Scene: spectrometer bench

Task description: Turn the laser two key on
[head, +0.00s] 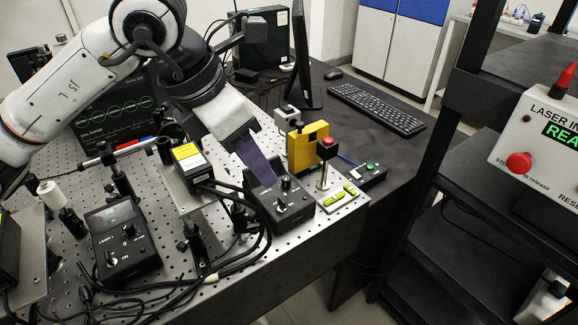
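A black control box (297,212) with knobs on top sits near the front right of the perforated bench. I take it for the laser two box, but its label is too small to read. A small knob or key (281,205) stands on its top face. My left gripper (267,182) reaches down from the upper left, its dark purple finger at the box's back left edge, close to the knobs. I cannot tell whether it touches, or whether the fingers are apart. A similar box marked LASER 1 (125,245) stands at the left. My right gripper is out of view.
Black cables (240,255) loop left of the box. A keyboard (378,108) lies on the dark desk. A laser panel (540,135) is at far right.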

